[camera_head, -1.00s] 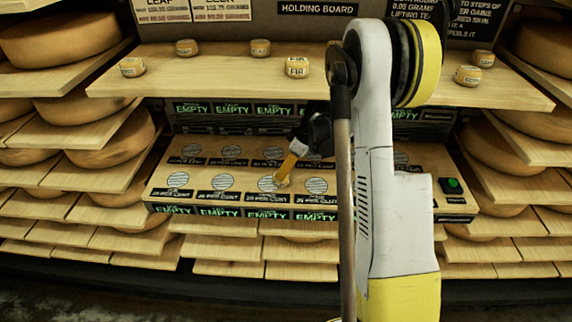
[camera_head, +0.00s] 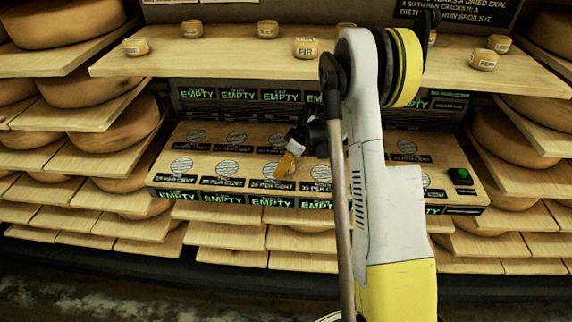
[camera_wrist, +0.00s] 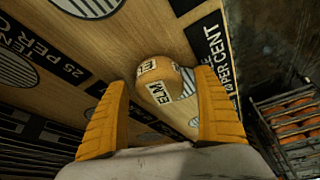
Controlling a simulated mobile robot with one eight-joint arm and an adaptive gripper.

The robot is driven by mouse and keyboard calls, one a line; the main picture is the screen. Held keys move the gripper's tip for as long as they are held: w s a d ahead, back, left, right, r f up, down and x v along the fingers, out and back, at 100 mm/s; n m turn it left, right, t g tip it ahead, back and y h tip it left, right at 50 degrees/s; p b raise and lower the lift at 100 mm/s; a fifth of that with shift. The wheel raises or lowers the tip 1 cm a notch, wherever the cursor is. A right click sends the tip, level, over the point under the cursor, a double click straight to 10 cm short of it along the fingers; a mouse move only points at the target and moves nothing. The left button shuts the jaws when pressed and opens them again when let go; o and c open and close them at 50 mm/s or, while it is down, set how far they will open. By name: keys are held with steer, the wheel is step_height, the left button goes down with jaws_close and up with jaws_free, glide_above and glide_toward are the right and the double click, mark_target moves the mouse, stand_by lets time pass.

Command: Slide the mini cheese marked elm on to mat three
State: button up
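The mini cheese marked elm (camera_wrist: 160,80) is a small pale round with ELM labels. In the wrist view it lies on the wooden board between the two orange fingers of my gripper (camera_wrist: 160,85). The gripper is open; the right finger is very close to the cheese, and I cannot tell whether it touches. A striped grey mat (camera_wrist: 188,83) shows partly behind the cheese. In the head view my gripper (camera_head: 285,170) is low over the front row of mats, by the third mat from the left (camera_head: 272,170). The elm cheese cannot be made out there.
Other mini cheeses, one marked FIR (camera_head: 305,48), stand on the upper shelf (camera_head: 220,65) above the board. A dark box with a green top (camera_head: 460,175) is at the board's right end. Large cheese wheels (camera_head: 505,140) fill racks on both sides. My arm hides part of the board.

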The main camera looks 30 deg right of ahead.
mark_target(271, 169)
steer(key=c, duration=1.3)
steer(key=shift+w+a, duration=0.1)
steer(key=shift+a, duration=0.05)
steer(key=shift+w+a+b, duration=0.1)
steer(key=shift+w+a, duration=0.15)
steer(key=shift+a, duration=0.35)
steer(key=shift+w+a+b, duration=0.1)
steer(key=shift+w+a, duration=0.2)
steer(key=shift+a, duration=0.35)
steer(key=shift+w+a+b, duration=0.1)
steer(key=shift+w+a, duration=0.15)
steer(key=shift+a, duration=0.35)
steer(key=o, duration=1.3)
